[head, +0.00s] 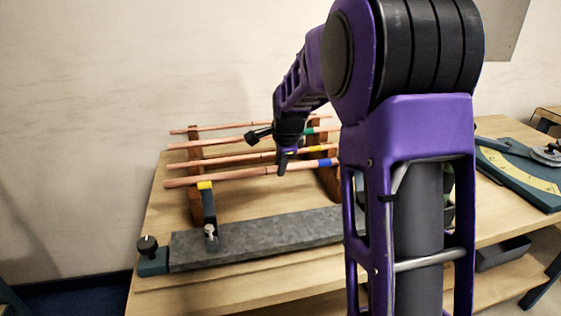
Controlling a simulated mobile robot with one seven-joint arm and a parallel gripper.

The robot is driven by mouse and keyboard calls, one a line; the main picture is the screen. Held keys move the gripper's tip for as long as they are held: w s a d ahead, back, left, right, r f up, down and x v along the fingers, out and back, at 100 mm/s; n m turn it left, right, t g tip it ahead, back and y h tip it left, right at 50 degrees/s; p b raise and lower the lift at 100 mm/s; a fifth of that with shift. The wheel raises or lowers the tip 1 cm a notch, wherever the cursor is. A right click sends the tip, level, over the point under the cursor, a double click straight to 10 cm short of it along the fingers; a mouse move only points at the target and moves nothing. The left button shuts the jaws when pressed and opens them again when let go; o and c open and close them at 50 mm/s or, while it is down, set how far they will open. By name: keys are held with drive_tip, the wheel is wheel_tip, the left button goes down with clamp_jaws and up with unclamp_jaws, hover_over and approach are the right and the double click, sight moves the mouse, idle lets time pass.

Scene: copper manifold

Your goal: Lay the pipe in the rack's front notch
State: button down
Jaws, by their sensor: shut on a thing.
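My gripper (284,163) points down and is shut on the front copper pipe (235,174), right of the pipe's middle. This pipe has a blue band near its right end and runs nearly level, its left end nearer the front. The wooden rack has a brown left upright (194,205) and a right upright (328,182). The held pipe crosses in front of or over the rack's front part. I cannot tell whether it touches the front notch, and the notch is not clear. My arm hides part of the right side.
More copper pipes (215,161) lie across the rack behind, with yellow and green bands. A dark post with a yellow top (208,203) stands near the left upright. A grey slab (260,234) with a black knob (148,245) lies along the front of the wooden bench (215,292).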

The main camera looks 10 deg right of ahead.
drive_tip(key=shift+f, duration=0.2)
drive_tip(key=c, duration=0.6)
unclamp_jaws()
drive_tip(key=o, duration=0.3)
wheel_tip(320, 180, up, 7)
drive_tip(key=p, duration=0.4)
drive_tip(key=shift+p, duration=0.3)
